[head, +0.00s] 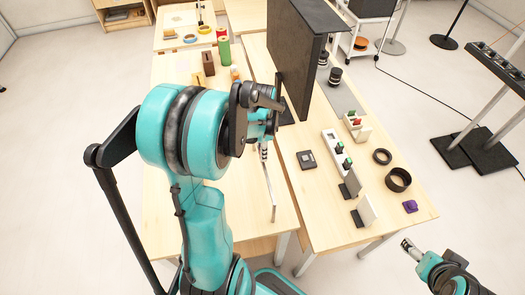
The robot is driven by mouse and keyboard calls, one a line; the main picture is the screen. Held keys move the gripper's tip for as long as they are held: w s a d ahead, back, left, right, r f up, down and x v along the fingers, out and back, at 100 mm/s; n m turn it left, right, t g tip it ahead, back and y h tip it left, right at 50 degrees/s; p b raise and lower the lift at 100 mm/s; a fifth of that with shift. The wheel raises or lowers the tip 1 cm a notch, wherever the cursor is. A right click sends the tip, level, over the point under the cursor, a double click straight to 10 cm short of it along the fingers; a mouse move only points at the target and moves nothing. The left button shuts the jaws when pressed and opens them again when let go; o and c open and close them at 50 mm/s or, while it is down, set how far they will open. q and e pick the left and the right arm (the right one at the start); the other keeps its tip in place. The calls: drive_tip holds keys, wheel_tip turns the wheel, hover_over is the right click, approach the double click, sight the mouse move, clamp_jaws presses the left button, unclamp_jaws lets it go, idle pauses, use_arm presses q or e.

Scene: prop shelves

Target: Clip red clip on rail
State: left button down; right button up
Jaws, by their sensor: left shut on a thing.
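My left arm crosses the middle of the head view and hides much of its own hand. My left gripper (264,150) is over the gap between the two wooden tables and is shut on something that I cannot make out. A thin grey bar (270,190) runs down from it; I cannot tell if it is held or is the rail. A small red piece (357,121), perhaps the red clip, sits on a pale block on the right table, well to the right of that gripper. My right gripper (406,245) is off the table's front right corner; its jaws are too small to judge.
A tall dark panel (297,55) stands on the right table (315,215). A white strip with green parts (333,147), a dark square device (306,159), black rings (398,179), small upright plates (364,211) and a purple item (410,206) lie there. The left table's front is bare.

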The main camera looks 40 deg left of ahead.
use_arm(q)
drive_tip(key=shift+f+b, duration=1.25)
drive_tip(key=shift+f, duration=0.1)
idle(2.6)
drive_tip(key=c, duration=1.3)
unclamp_jaws()
drive_tip(key=shift+r, duration=0.15)
wheel_tip(320, 180, up, 12)
drive_tip(key=shift+f, duration=0.1)
drive_tip(key=s+d+f+n+t+b, duration=0.3)
drive_tip(key=d+n, duration=0.1)
drive_tip(key=d, duration=0.5)
drive_tip(key=s+d+f+n+t+b, duration=0.3)
drive_tip(key=d+f+t, duration=0.1)
drive_tip(key=d, duration=0.4)
drive_tip(key=shift+s+d+n+b, duration=0.35)
drive_tip(key=shift+n+b, duration=0.05)
